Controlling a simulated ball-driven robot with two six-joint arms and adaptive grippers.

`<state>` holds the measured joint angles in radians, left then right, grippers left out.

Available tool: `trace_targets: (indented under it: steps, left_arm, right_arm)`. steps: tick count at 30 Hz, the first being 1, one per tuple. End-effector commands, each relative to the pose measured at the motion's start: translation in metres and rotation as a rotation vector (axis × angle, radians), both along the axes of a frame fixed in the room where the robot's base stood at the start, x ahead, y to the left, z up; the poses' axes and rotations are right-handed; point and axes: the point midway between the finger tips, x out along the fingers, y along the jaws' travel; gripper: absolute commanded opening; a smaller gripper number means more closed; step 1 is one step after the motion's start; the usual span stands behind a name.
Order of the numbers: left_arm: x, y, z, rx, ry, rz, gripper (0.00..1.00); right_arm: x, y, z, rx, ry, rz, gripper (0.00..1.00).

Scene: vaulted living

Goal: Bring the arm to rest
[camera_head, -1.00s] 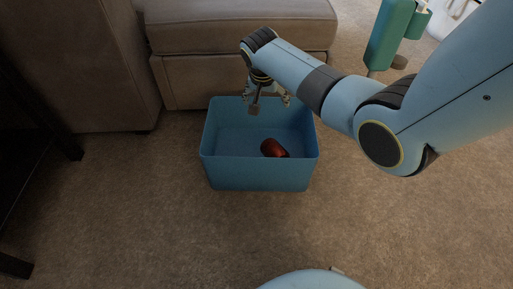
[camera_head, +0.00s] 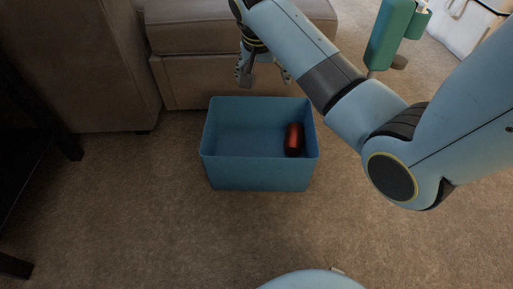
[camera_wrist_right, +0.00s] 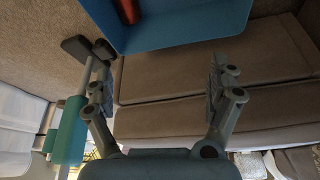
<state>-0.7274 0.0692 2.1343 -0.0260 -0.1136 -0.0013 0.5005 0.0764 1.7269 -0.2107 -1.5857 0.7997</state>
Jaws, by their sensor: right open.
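My right arm comes in from the right in the head view. Its gripper (camera_head: 262,76) hangs above the back edge of the blue bin, in front of the sofa. In the right wrist view the gripper (camera_wrist_right: 158,82) has its two fingers wide apart with nothing between them. The left gripper is not in view. The blue bin (camera_head: 257,176) stands upright on the carpet. A red cylinder-like object (camera_head: 293,140) lies inside the bin against its right side. Both also show at the top of the right wrist view, the bin (camera_wrist_right: 190,25) and the red object (camera_wrist_right: 128,10).
A beige sofa (camera_head: 235,28) stands right behind the bin. A dark piece of furniture (camera_head: 30,130) is at the left edge. A green object (camera_head: 391,32) stands behind my right arm. The carpet (camera_head: 150,230) in front of the bin is clear.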

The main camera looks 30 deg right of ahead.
Motion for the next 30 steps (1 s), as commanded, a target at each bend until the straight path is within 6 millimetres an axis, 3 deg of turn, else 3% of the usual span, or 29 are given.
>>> trace_targets:
  steps: [13, 17, 20, 24, 30]
  left_arm:
    - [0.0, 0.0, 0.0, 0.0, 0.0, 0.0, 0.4]
    - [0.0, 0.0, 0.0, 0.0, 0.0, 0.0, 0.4]
    - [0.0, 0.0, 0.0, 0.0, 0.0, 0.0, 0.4]
    - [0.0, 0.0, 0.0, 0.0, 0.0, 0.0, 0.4]
    - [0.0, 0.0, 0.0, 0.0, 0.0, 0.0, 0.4]
  right_arm:
    - [-0.001, 0.0, -0.001, -0.001, 0.001, 0.003, 0.9]
    - [-0.017, 0.003, -0.02, -0.006, -0.013, 0.066, 0.9]
    - [-0.049, 0.011, -0.051, -0.02, -0.048, 0.194, 0.9]
    - [-0.117, 0.03, -0.086, -0.051, -0.145, 0.434, 0.9]
    - [-0.201, 0.053, -0.086, -0.114, -0.288, 0.676, 0.9]
